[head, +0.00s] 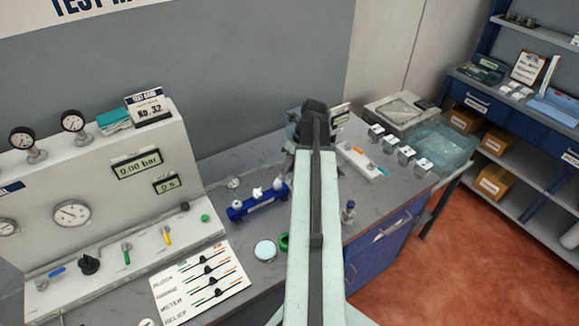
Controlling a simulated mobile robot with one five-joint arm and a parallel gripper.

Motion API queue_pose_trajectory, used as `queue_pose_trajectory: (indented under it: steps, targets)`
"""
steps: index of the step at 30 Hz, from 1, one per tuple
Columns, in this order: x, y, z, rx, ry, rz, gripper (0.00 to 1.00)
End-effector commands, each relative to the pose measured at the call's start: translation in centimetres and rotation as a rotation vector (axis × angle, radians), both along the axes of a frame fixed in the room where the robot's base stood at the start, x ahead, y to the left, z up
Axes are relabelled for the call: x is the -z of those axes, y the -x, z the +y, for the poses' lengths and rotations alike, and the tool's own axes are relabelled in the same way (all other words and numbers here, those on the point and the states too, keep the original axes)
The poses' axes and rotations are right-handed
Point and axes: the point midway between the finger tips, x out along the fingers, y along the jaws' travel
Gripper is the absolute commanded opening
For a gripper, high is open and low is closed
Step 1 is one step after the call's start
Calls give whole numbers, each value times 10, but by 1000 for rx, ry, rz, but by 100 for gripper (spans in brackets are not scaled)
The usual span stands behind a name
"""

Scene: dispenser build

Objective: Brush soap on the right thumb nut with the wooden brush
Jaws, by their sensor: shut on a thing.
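A blue block (258,204) stands on the grey bench left of my arm. White fittings sit on it, one near its middle (257,192) and one at its right end (279,184); they are too small for me to be sure which is the right thumb nut. My gripper (288,160) is mostly hidden behind the end of my arm, beyond the block's right end. Only dark edges of it show. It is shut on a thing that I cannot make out. I cannot pick out the wooden brush. A round pale dish (265,250) lies in front of the block.
A white gauge panel (110,190) stands at the left, with a lever card (200,283) before it. A green ring (284,242) and a small bottle (348,212) flank my arm. White blocks (407,155) and a clear bin (443,148) are at the right.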

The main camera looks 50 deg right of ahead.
Motion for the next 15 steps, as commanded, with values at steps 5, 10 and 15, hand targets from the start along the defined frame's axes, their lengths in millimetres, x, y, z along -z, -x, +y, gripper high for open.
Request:
queue_pose_trajectory:
  steps: [5,10,15]
  targets:
    - [-26,0,0,0,0,0,0]
    - [-45,0,0,0,0,0,0]
    - [-60,0,0,0,0,0,0]
